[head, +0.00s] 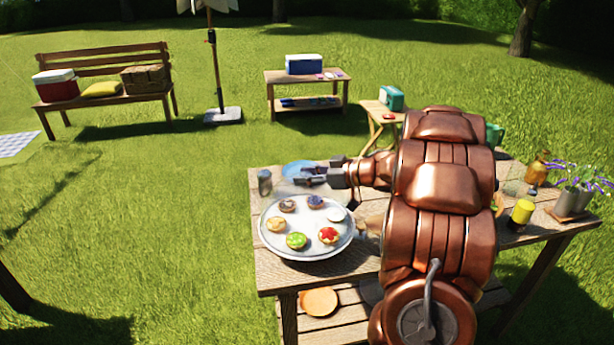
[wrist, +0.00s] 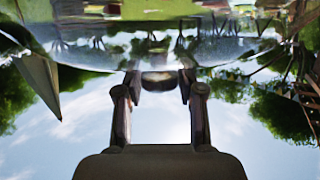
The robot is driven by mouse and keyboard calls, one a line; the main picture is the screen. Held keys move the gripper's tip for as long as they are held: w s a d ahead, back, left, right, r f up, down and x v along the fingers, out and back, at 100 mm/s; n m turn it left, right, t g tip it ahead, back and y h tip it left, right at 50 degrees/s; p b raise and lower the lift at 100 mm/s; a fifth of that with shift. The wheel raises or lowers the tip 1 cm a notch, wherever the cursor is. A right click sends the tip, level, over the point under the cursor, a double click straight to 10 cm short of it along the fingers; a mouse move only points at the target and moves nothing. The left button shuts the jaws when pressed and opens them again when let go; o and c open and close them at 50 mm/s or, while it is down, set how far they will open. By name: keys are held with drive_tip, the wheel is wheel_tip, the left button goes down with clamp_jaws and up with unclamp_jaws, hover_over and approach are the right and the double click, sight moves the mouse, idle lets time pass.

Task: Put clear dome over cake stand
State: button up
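The cake stand (head: 268,240) is a pale round plate on the table's front left, with several small decorated cakes on it. The clear dome (wrist: 225,50) curves across the upper part of the wrist view; in the head view it is too faint to outline firmly. Its dark round knob (wrist: 160,82) sits between my fingertips. My gripper (head: 312,175) is level, just behind the stand's back edge; its two fingers also show in the wrist view (wrist: 160,90), one on each side of the knob. I cannot tell whether they press on it.
A blue plate (head: 298,168) lies behind my gripper and a small grey shaker (head: 265,182) stands at the table's left edge. A yellow can (head: 522,212) and a potted purple plant (head: 575,200) stand on the right. My arm hides the table's middle.

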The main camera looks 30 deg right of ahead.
drive_tip(key=o, duration=0.4)
drive_tip(key=shift+s, duration=0.15)
drive_tip(key=v, duration=1.1)
drive_tip(key=shift+s+d, duration=0.2)
drive_tip(key=shift+s, duration=0.1)
drive_tip(key=shift+r, duration=0.15)
